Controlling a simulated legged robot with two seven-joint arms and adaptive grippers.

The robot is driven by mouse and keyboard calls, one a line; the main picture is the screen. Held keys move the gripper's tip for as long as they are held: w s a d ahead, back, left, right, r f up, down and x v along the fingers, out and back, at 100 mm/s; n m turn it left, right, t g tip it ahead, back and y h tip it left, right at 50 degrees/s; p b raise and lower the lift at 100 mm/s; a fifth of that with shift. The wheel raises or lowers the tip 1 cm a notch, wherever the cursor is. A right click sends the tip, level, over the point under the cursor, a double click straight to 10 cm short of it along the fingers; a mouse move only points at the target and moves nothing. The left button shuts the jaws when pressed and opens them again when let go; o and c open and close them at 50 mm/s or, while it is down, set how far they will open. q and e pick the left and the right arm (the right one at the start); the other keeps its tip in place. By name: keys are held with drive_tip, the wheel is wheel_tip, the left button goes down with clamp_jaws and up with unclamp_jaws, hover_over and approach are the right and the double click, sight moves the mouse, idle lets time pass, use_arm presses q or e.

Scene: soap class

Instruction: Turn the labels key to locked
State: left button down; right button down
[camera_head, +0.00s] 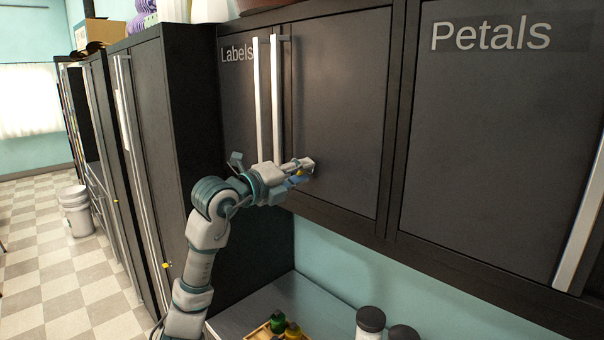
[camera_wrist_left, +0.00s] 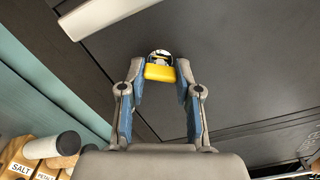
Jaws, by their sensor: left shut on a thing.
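The Labels cabinet (camera_head: 335,110) is a dark wall cupboard with two closed doors and long pale handles (camera_head: 277,100). My left gripper (camera_head: 302,172) is at the lower part of its doors, just right of the handles. In the left wrist view, my left gripper (camera_wrist_left: 160,78) has its two blue-padded fingers shut on the yellow key (camera_wrist_left: 159,72). The key sits at a round metal lock (camera_wrist_left: 160,56) on the dark door. The lock is mostly hidden in the head view. I cannot tell the key's turn angle for sure. My right gripper is in neither view.
The Petals cabinet (camera_head: 500,140) adjoins on the right, with a pale handle (camera_head: 583,235). Below are a grey counter (camera_head: 250,310), a tray of bottles (camera_head: 268,330) and dark-capped jars (camera_head: 370,320). Tall dark cabinets (camera_head: 150,130) stand left; white buckets (camera_head: 76,210) are on the floor.

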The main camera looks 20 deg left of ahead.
use_arm(q)
drive_tip(key=shift+a, duration=0.15)
drive_tip(key=c, duration=0.9)
unclamp_jaws()
drive_tip(key=shift+o, duration=0.5)
drive_tip(key=shift+a, duration=0.3)
drive_tip(key=shift+a, duration=0.1)
drive_tip(key=v, duration=1.1)
drive_tip(key=shift+s+a, duration=0.3)
drive_tip(key=shift+s, duration=0.05)
drive_tip(key=shift+f, duration=0.1)
